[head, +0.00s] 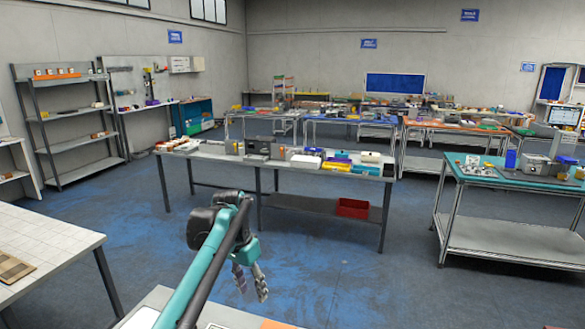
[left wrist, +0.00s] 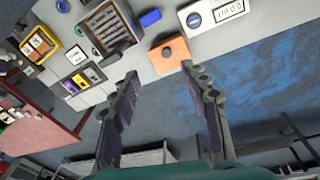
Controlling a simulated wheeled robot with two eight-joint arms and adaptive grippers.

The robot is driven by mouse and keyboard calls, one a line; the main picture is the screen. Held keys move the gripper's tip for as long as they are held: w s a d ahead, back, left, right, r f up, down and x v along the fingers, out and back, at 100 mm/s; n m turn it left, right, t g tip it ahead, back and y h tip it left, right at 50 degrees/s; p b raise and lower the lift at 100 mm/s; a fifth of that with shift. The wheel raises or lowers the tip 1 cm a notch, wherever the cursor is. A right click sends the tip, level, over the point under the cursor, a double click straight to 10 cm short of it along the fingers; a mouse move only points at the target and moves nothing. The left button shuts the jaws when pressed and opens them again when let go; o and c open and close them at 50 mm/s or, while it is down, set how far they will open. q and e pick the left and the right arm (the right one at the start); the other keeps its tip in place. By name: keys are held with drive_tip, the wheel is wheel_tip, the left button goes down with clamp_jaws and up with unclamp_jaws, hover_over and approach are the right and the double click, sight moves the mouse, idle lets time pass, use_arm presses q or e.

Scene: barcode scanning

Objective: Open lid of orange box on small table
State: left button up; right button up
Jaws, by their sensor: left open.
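The orange box (left wrist: 170,56) sits near the edge of a light grey tabletop (left wrist: 174,18) in the left wrist view. A small dark round mark shows on its orange face, and I see no raised lid. In the head view only an orange sliver (head: 276,324) shows at the bottom edge, on the small pale table (head: 225,312); it may be this box. My left gripper (head: 252,293) is open and empty, pointing down. In the left wrist view its fingertips (left wrist: 161,74) are spread toward the box, apparently apart from it. My right gripper is not in view.
A white table (head: 45,245) stands left. Open blue floor (head: 330,270) lies right of my arm.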

use_arm(q)
drive_tip(key=s+a+f+n+t+b, duration=0.1)
drive_tip(key=s+a+t, duration=0.1)
drive_tip(key=s, duration=0.5)
drive_tip(key=s+a+f+n+t+b, duration=0.1)
drive_tip(key=s+a+n, duration=0.1)
drive_tip(key=s, duration=0.5)
drive_tip(key=shift+a+f+n+t+y, duration=0.2)
drive_tip(key=shift+f+n+t+y, duration=0.1)
drive_tip(key=shift+t+y, duration=0.1)
drive_tip(key=s+a+f+n+t, duration=0.1)
drive_tip(key=s+f, duration=0.2)
drive_tip(key=s, duration=0.1)
drive_tip(key=s+a+f+n+t+b, duration=0.1)
drive_tip(key=s+f, duration=0.2)
drive_tip(key=f, duration=0.1)
drive_tip(key=s+f+n+t+b, duration=0.1)
drive_tip(key=s+f, duration=0.2)
drive_tip(key=s, duration=0.1)
drive_tip(key=shift+s+a+f+y, duration=0.25)
drive_tip(key=shift+s+a+y, duration=0.05)
drive_tip(key=shift+a+y, duration=0.1)
